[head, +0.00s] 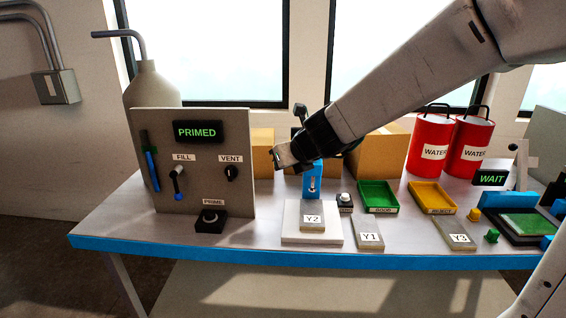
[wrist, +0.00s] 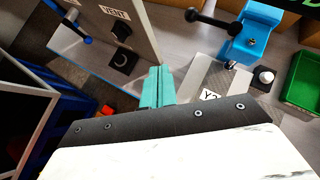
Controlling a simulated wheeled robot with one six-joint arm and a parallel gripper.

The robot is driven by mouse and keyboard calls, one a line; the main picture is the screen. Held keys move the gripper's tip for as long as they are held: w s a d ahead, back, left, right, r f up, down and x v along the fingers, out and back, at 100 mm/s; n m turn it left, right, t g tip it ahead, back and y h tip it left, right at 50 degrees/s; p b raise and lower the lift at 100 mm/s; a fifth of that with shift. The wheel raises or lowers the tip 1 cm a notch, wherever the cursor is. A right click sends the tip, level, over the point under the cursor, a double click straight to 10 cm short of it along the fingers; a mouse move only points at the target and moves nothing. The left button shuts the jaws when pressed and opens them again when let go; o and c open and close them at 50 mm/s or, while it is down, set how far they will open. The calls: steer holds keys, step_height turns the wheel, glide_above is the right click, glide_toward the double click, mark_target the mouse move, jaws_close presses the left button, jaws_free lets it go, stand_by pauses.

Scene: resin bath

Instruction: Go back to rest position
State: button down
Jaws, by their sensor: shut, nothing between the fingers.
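My gripper (head: 286,158) reaches in from the upper right and hangs above the table, just right of the panel with the PRIMED display (head: 197,131). It is shut and holds nothing. In the wrist view the teal fingers (wrist: 158,88) are together, with the panel's side close to them on the left. Behind and below my gripper stands a blue device (head: 312,178) with a black lever, partly hidden by my arm. A block labelled Y2 (head: 312,217) lies on the white base plate (head: 291,232) in front of it.
Blocks Y1 (head: 369,235) and Y3 (head: 460,236), a green tray (head: 378,195) and a yellow tray (head: 433,197) are on the table (head: 210,250). Two red WATER cans (head: 430,146) and cardboard boxes (head: 380,152) stand behind. A WAIT display (head: 491,178) is at right.

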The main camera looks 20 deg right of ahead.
stand_by(0.3)
steer(key=s+a+f+n+g+y, duration=0.1)
steer(key=s+a+n+g, duration=0.15)
steer(key=s+n, duration=0.5)
steer(key=s+a+f+n+g+y, duration=0.1)
steer(key=s+a+n+g+y, duration=0.3)
steer(key=n, duration=0.7)
steer(key=s+d+n+h, duration=0.2)
steer(key=s+d+n, duration=0.2)
steer(key=s, duration=0.3)
steer(key=s+d+r+n+g+h, duration=0.1)
steer(key=s+d+n+h, duration=0.2)
steer(key=s, duration=0.4)
steer(key=s+d+r+n+g+h, duration=0.1)
steer(key=s+d+n+h, duration=0.1)
steer(key=s+d+n, duration=0.4)
steer(key=shift+s+n+h, duration=0.3)
steer(key=shift+s+n, duration=0.45)
